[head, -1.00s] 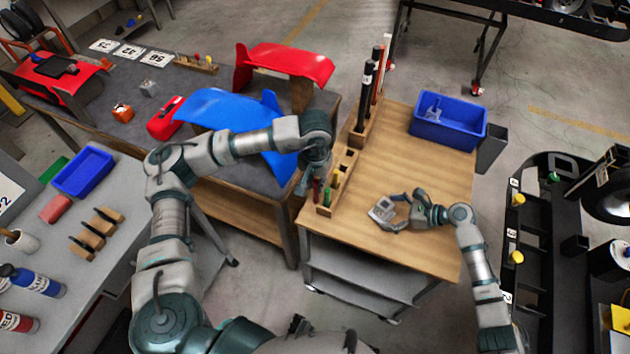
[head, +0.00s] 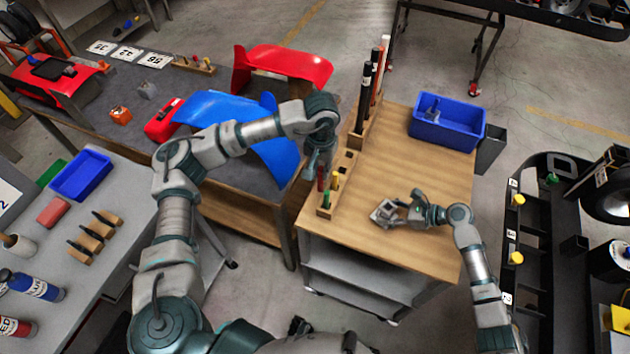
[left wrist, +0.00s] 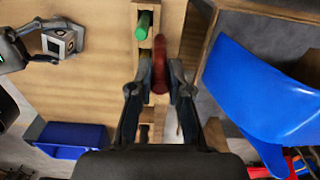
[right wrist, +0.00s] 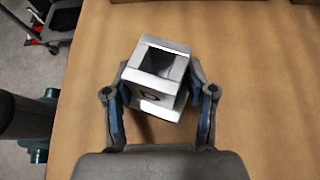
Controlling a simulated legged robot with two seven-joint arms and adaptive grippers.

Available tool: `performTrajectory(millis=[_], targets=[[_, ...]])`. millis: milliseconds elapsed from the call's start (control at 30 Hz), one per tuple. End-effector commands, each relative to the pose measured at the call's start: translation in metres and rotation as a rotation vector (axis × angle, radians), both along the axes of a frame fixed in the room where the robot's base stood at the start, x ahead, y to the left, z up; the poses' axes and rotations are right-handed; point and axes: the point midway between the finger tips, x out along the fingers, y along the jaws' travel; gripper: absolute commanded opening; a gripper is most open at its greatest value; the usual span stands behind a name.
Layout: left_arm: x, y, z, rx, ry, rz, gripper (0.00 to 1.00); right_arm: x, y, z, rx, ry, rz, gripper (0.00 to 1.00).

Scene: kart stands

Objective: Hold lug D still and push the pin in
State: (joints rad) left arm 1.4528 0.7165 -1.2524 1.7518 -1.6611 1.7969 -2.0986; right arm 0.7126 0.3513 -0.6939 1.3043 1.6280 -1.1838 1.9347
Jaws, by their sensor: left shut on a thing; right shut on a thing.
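A pale grey block-like lug (right wrist: 178,64), with a square opening on top and a dark mark like a D on its side, is between my right gripper's fingers (right wrist: 160,98). In the head view the lug (head: 384,213) is on or just above the wooden table's left half. My left gripper (left wrist: 160,82) is shut on a red pin (left wrist: 160,60) at the wooden pin rack (head: 348,160). I cannot tell whether the red pin is clear of its hole.
A blue bin (head: 465,135) with a grey piece inside stands at the table's back right. Tall dark and red rods (head: 364,97) stand in a holder behind the rack. A blue panel (head: 215,108) lies on the bench left of the rack. The table right of the rack is mostly clear.

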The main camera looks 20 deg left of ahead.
Motion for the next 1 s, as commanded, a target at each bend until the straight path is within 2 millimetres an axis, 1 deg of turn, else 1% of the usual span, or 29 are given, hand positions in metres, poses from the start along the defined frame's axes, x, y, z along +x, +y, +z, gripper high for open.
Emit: performTrajectory(millis=[33, 100, 267, 300, 467, 567, 800, 900, 1000], targets=[[0.010, -0.003, 0.011, -0.001, -0.002, 0.011, 0.00, -0.001, 0.000, -0.002, -0.002, 0.001, 0.000, 0.25], [0.021, -0.006, 0.024, -0.001, -0.001, 0.026, 0.00, -0.001, 0.000, -0.002, -0.002, 0.001, 0.000, 0.25], [0.042, -0.010, 0.050, -0.001, 0.002, 0.055, 0.00, -0.001, 0.000, -0.002, -0.002, 0.002, 0.001, 0.25], [0.045, -0.014, 0.052, 0.000, 0.004, 0.053, 0.00, -0.001, 0.000, -0.002, -0.002, 0.002, 0.001, 0.25], [0.049, -0.049, 0.041, 0.001, 0.008, 0.008, 0.00, -0.001, 0.001, -0.002, -0.002, 0.003, 0.002, 0.25], [0.051, -0.077, 0.033, 0.001, 0.009, -0.024, 0.00, -0.001, 0.001, -0.003, -0.003, 0.003, 0.002, 0.25], [0.047, -0.154, 0.015, 0.002, 0.014, -0.115, 0.00, -0.002, 0.000, -0.003, -0.004, 0.003, 0.002, 0.25], [0.043, -0.177, 0.009, 0.004, 0.015, -0.143, 0.00, -0.002, 0.000, -0.003, -0.004, 0.004, 0.001, 0.25], [0.041, -0.191, 0.006, 0.004, 0.015, -0.158, 0.00, -0.002, 0.000, -0.003, -0.004, 0.004, 0.001, 0.24]])
